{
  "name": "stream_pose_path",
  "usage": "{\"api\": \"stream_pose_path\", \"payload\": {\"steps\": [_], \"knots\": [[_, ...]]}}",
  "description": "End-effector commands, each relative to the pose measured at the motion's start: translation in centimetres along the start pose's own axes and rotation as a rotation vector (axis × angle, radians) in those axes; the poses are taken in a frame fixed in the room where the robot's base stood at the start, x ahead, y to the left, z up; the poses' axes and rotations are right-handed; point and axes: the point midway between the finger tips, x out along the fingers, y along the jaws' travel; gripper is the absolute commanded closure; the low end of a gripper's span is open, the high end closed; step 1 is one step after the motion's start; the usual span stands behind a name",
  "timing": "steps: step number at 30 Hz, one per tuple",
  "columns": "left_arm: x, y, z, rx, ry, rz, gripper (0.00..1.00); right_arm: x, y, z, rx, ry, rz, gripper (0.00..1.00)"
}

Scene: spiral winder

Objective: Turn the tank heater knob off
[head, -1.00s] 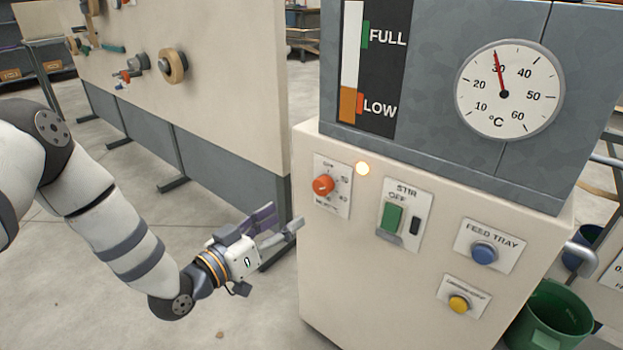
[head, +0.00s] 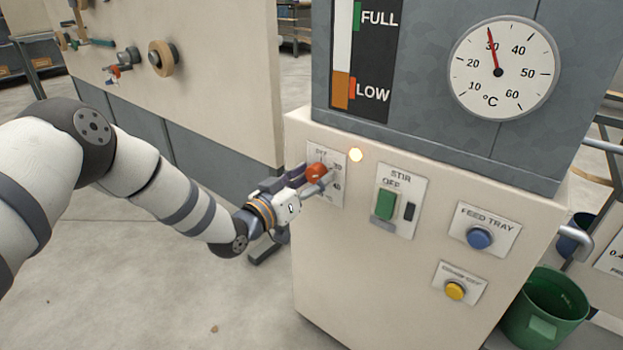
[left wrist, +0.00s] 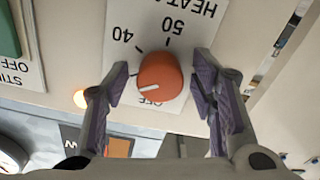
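The orange heater knob (head: 316,172) sits on a white dial plate (head: 331,196) at the upper left of the beige cabinet front. It also shows in the left wrist view (left wrist: 160,76), where the picture is upside down. Its white line points down-left there, close to the OFF lettering; I cannot tell if they line up exactly. My left gripper (head: 305,178) is at the knob. In the left wrist view its two fingers (left wrist: 160,88) stand open on either side, with a visible gap to the knob. My right gripper is not in view.
An amber lamp (head: 356,155) glows right of the dial. The STIR switch (head: 386,205), blue FEED TRAY button (head: 479,237) and yellow button (head: 454,290) are farther right. A gauge (head: 504,69) reads about 30 °C. A green bin (head: 545,312) stands at the lower right.

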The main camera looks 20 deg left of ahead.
Motion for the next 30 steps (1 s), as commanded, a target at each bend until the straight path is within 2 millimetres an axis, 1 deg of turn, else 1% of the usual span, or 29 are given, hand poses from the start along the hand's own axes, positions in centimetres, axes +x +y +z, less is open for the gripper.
{"api": "stream_pose_path", "payload": {"steps": [1, 2, 3, 5, 12, 17, 23, 30], "knots": [[-0.01, -0.01, 0.00, 0.000, 0.000, 0.000, 0.64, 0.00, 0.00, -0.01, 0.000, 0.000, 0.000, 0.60], [-0.02, -0.01, 0.00, 0.000, 0.000, 0.000, 0.71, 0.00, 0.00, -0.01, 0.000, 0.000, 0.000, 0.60], [-0.02, -0.01, 0.00, 0.000, 0.000, 0.000, 0.80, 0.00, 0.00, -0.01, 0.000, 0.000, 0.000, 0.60], [-0.02, -0.01, 0.01, 0.000, 0.000, 0.000, 0.94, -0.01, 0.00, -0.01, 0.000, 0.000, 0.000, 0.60], [-0.03, -0.01, 0.02, -0.010, 0.000, 0.000, 0.94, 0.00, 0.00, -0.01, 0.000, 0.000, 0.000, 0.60], [-0.03, 0.02, 0.03, -0.061, 0.000, 0.000, 0.94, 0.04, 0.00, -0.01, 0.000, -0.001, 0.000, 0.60], [-0.06, -0.02, 0.04, -0.196, 0.000, -0.002, 0.94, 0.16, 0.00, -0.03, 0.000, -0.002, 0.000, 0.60], [-0.06, 0.07, 0.08, -0.421, 0.000, -0.001, 0.94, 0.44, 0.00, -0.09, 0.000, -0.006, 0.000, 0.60]]}}
